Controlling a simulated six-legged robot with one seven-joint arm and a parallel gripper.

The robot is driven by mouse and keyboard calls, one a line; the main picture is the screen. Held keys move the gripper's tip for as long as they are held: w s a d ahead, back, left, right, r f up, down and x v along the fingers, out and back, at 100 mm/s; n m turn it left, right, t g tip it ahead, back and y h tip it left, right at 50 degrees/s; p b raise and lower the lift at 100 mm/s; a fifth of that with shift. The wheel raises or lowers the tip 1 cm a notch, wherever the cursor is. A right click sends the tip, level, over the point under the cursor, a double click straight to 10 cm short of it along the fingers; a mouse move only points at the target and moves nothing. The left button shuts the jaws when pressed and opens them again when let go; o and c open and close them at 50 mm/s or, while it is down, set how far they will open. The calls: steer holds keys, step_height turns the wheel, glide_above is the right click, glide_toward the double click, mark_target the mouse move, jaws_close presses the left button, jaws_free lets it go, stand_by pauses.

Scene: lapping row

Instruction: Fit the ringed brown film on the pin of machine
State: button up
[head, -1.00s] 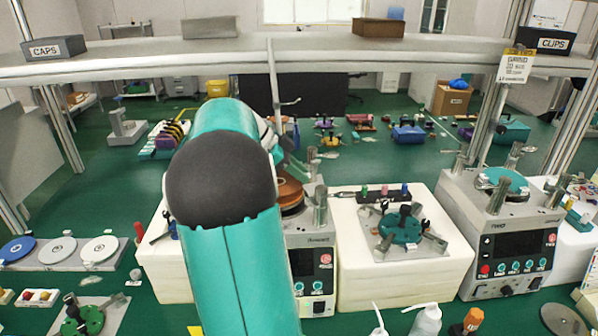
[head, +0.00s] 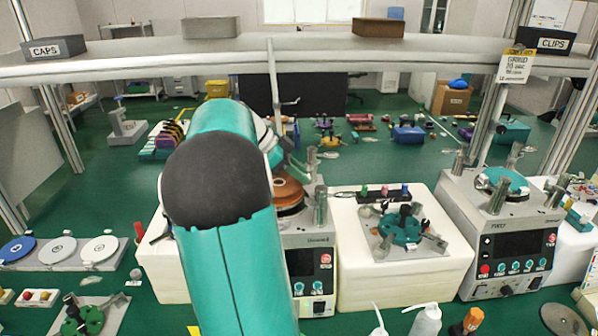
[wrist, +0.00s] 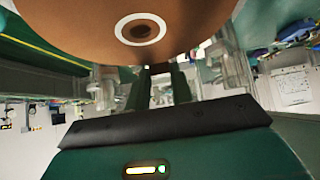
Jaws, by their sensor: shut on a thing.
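The brown film (wrist: 90,22) fills the top of the wrist view, with a white ring (wrist: 140,30) around its dark centre hole. My gripper (wrist: 160,72) is shut on the film's near edge. In the head view, brown round surfaces (head: 288,192) show over the top of the middle machine (head: 310,240), just right of my arm. My gripper there (head: 284,165) is mostly hidden behind the arm. The pin is not visible, and I cannot tell whether the film touches the machine.
A white block with a green fixture (head: 403,228) stands right of the middle machine. Another machine (head: 505,230) with a teal disc is farther right. Blue and white discs (head: 60,250) lie at left. Metal posts (head: 320,205) rise beside the brown surfaces. A shelf (head: 300,55) crosses above.

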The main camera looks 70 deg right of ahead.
steer(key=shift+f, duration=1)
steer(key=o, duration=1)
steer(key=shift+o, duration=0.2)
steer(key=shift+w+r, duration=0.1)
steer(key=v, duration=1.3)
steer(key=shift+w+r, duration=0.15)
steer(key=shift+w, duration=0.1)
steer(key=shift+a, duration=0.15)
